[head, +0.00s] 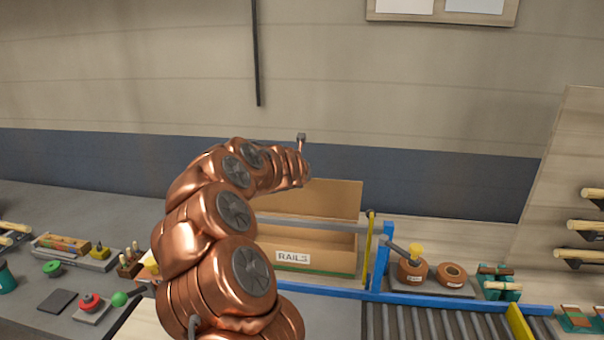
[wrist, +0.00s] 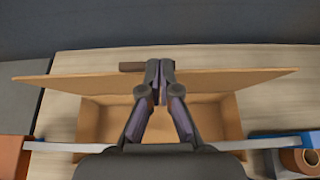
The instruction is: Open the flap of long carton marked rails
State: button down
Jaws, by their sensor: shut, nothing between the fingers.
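The long carton (head: 318,259) marked RAILS stands behind a blue-framed rail on the bench. Its flap (head: 335,199) stands raised along the far side, and the inside of the box shows below it. In the wrist view the flap (wrist: 245,79) spans wide behind my fingers, with the open carton (wrist: 232,118) beneath. My gripper (wrist: 160,66) is shut and empty, its fingertips overlapping the flap's upper edge in the picture. I cannot tell whether they touch it. In the head view my arm covers the carton's left part, and my fingers are mostly hidden.
A roller conveyor (head: 440,322) with a blue frame lies at the front right. Brown rolls (head: 452,274) stand on a tray right of the carton, by a yellow post (head: 369,250). Wooden dowels on a rack (head: 588,226) are at far right. A red button (head: 89,301) sits left.

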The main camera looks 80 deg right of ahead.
jog(key=shift+r, duration=0.15)
notch_tip(320, 180, up, 10)
jog(key=a+p, duration=0.2)
jog(key=p, duration=0.1)
jog(key=shift+a+r, duration=0.2)
jog(key=shift+r, duration=0.05)
dwell(1.4)
